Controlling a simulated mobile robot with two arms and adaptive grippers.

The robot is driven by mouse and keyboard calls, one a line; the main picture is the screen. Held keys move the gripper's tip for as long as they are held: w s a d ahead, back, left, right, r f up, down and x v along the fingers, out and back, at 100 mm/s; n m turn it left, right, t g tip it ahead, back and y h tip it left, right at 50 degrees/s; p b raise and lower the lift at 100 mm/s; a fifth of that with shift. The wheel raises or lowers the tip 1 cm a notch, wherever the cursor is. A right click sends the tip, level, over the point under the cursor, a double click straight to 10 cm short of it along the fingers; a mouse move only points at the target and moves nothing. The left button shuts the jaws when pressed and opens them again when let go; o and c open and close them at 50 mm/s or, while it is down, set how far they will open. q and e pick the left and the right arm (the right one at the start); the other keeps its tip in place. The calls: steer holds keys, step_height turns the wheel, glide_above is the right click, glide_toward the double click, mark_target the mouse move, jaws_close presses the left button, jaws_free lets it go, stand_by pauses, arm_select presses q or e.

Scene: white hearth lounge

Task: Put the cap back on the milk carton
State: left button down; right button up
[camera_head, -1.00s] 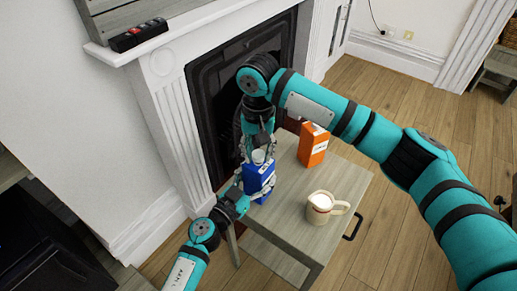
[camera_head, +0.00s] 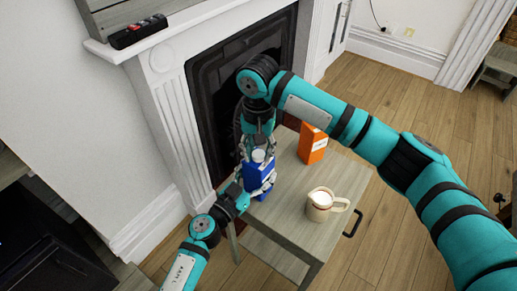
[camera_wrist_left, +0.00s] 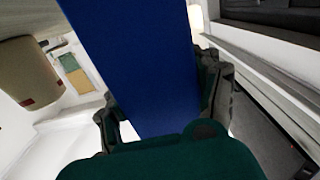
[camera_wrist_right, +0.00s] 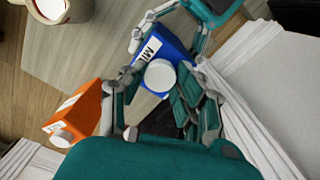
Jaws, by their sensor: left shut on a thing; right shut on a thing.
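The blue milk carton (camera_head: 259,176) is at the table's fireplace side; it fills the middle of the left wrist view (camera_wrist_left: 150,60). My left gripper (camera_head: 243,187) is shut on its sides. The white round cap (camera_head: 258,156) is at the carton's top. In the right wrist view the cap (camera_wrist_right: 160,75) appears over the carton's top, beside the "MIL" lettering. My right gripper (camera_wrist_right: 162,112) is above the carton, its fingers on either side of the cap and shut on it. I cannot tell whether the cap is seated on the spout.
An orange carton (camera_head: 312,144) with a white cap stands behind on the grey table (camera_head: 285,220). A cream jug (camera_head: 322,206) of white liquid stands at the right front. The fireplace (camera_head: 205,100) is close behind the grippers.

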steer(key=m, duration=0.4)
steer(key=shift+s+a, duration=0.1)
steer(key=m, duration=1.5)
steer(key=o, duration=0.7)
steer(key=shift+o, duration=0.2)
steer(key=shift+r, duration=2.25)
steer(key=shift+c, duration=0.5)
